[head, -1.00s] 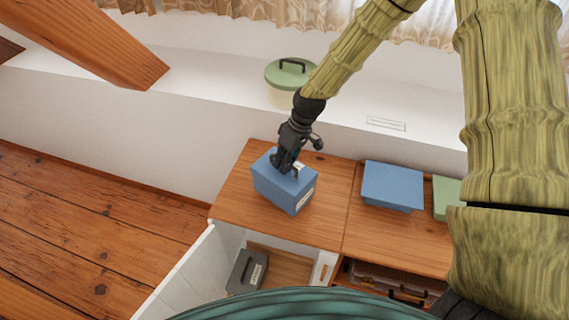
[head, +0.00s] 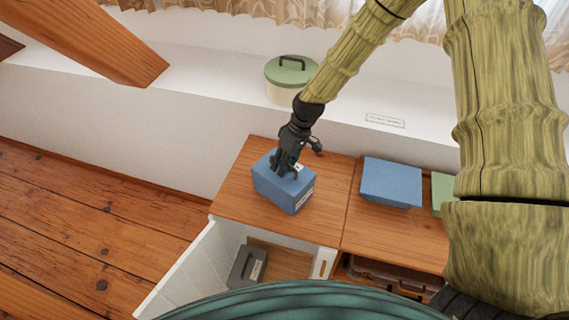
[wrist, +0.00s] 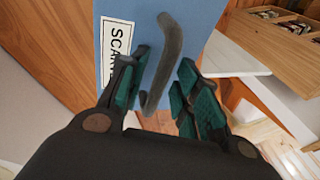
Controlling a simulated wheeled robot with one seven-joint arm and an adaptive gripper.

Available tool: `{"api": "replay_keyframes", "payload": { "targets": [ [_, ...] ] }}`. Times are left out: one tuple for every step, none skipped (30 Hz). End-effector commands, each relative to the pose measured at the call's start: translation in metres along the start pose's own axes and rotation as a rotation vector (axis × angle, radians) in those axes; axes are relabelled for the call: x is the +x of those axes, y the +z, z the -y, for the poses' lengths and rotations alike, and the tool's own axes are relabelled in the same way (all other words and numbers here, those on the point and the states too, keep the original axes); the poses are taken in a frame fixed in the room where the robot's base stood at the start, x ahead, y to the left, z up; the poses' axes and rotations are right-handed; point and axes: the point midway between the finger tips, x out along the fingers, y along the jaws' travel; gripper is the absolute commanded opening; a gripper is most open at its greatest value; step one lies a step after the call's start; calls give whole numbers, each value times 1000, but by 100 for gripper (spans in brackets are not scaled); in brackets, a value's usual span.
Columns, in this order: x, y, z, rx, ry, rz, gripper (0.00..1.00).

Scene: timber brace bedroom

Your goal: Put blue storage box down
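The blue storage box (head: 283,190) stands on the left part of the wooden cabinet top (head: 235,190), and appears to rest on it. In the wrist view the box (wrist: 115,75) shows a white label and a dark grey handle (wrist: 168,55). My gripper (head: 285,165) is right above the box. In the wrist view my gripper (wrist: 160,95) has its fingers apart, one on each side of the handle, with gaps showing. The underside of the box is hidden.
Another blue box (head: 390,183) and a green box (head: 442,188) stand on the right of the cabinet top. A green-lidded pot (head: 290,78) stands on the ledge behind. A timber beam (head: 90,40) slants at upper left.

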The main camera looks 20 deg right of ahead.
Motion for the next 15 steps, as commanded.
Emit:
{"api": "replay_keyframes", "payload": {
  "targets": [
    [0,0,0,0,0,0,32],
    [0,0,0,0,0,0,32],
    [0,0,0,0,0,0,32],
    [0,0,0,0,0,0,32],
    [0,0,0,0,0,0,32],
    [-2,0,0,0,0,0,32],
    [-3,0,1,0,0,0,32],
    [-4,0,1,0,0,0,32],
    [-4,0,0,0,0,0,32],
    [-6,0,0,0,1,-1,32],
    [-8,-1,0,0,1,-1,32],
    [-12,-1,0,0,1,-2,32],
    [-14,-1,-1,0,2,-3,32],
    [-17,-1,-1,0,2,-3,32],
    [-21,-1,-1,0,2,-3,32]
  ]
}}
